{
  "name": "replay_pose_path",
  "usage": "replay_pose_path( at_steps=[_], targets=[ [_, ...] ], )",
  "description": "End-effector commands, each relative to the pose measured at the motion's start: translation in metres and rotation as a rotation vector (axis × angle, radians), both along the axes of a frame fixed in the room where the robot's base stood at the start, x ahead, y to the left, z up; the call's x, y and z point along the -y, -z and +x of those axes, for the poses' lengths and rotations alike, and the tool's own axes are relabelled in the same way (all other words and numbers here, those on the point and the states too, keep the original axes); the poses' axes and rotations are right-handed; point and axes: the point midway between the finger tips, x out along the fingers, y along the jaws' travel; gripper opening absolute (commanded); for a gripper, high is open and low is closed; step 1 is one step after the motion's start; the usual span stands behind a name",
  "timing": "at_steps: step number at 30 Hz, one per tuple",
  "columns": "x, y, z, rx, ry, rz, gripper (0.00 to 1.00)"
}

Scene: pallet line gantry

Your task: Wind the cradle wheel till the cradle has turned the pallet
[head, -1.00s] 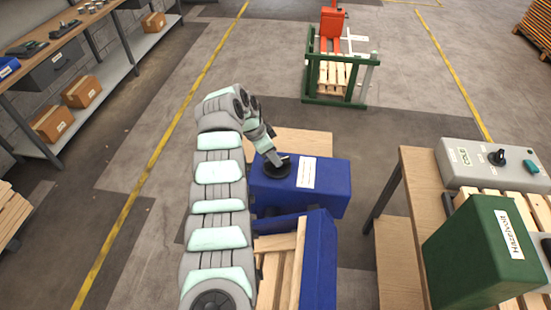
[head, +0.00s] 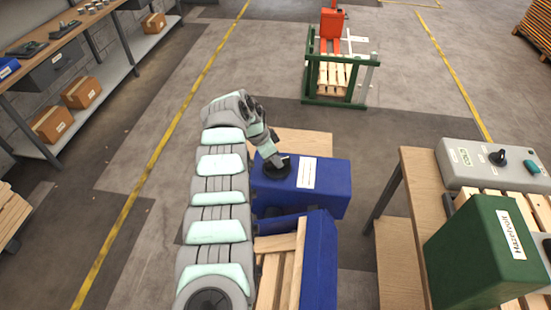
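The cradle wheel (head: 277,173) is a small black disc on top of a blue housing (head: 330,187) with a white label, in the middle of the head view. My gripper (head: 274,161) is at the wheel's upper edge, pointing down. Its fingers are small and partly hidden, so I cannot tell whether they are open or shut on the wheel's grip. The blue cradle (head: 320,258) stands in front of the housing. A wooden pallet (head: 278,275) shows in it, its slats tilted up, partly hidden behind my arm.
A bench at right holds a grey control box (head: 490,165) with a black knob and a green case (head: 485,250). A green frame (head: 335,102) with a pallet and a red truck (head: 332,22) stand behind. Shelving (head: 135,67) is at left. Floor between is clear.

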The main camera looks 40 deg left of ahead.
Motion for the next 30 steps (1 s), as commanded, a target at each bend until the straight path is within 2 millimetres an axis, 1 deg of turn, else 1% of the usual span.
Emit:
replay_pose_path(
  at_steps=[1, 6, 7, 22, 30],
  targets=[
    [0.0001, 0.0, 0.0, 0.0, 0.0, 0.0, 0.15],
    [0.0001, 0.0, 0.0, 0.0, 0.0, 0.0, 0.01],
    [0.0001, 0.0, 0.0, 0.0, 0.0, 0.0, 0.0],
    [0.0, -0.0008, 0.0, 0.0, -0.01, 0.001, 0.0],
    [0.001, -0.0028, 0.0004, 0.001, -0.071, 0.003, 0.0]
  ],
)
